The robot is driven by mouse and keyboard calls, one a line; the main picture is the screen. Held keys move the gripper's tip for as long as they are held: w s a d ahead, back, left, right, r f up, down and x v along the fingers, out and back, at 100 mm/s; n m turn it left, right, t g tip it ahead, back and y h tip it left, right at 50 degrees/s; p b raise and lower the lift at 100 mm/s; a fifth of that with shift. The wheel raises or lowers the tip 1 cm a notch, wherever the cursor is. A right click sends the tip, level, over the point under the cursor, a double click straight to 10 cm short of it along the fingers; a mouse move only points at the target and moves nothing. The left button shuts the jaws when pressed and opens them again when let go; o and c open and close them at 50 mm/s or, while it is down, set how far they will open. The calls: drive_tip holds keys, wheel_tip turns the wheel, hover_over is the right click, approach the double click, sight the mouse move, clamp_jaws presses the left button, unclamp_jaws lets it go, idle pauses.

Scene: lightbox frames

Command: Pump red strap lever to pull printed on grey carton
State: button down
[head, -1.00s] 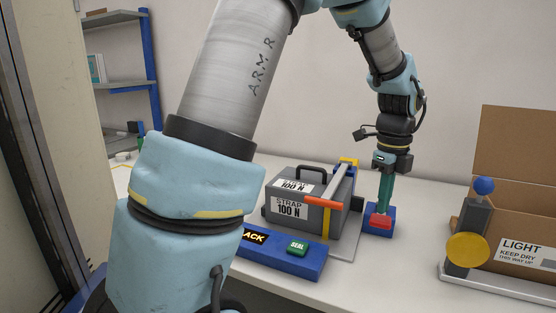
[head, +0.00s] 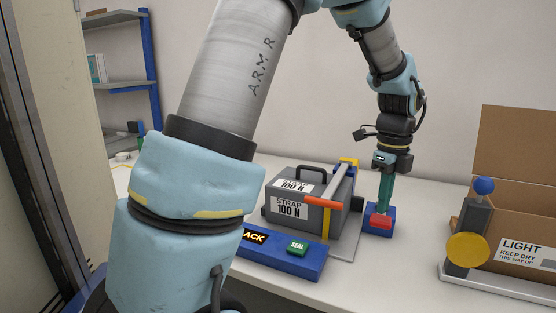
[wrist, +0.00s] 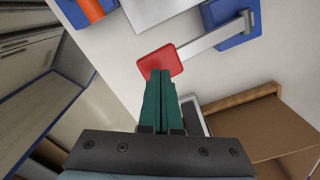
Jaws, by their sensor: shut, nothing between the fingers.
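The grey carton (head: 284,212) has a black handle and white labels reading "STRAP 100 N". A yellow strap (head: 326,222) runs down its front. The red lever paddle (head: 380,222) is right of it at a blue base (head: 385,232). In the wrist view the red paddle (wrist: 160,60) joins a grey arm (wrist: 208,38) leading to a blue block (wrist: 236,20). My gripper (head: 384,211) points down with its green fingers shut and empty. The fingertips (wrist: 158,76) are at the paddle's edge and overlap it in view; I cannot tell whether they touch.
An orange bar (head: 324,201) juts out by the carton. At right stand an open brown LIGHT box (head: 505,238) and a grey post with a yellow disc (head: 467,250). My arm hides the left table.

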sight(381, 218)
drive_tip(key=shift+f, duration=0.1)
drive_tip(key=shift+f+b, duration=1.75)
drive_tip(key=shift+f, duration=1.45)
drive_tip(key=shift+r, duration=0.2)
wheel_tip(381, 218, up, 6)
drive_tip(key=p, duration=0.6)
drive_tip(key=shift+r, duration=0.15)
idle(1.3)
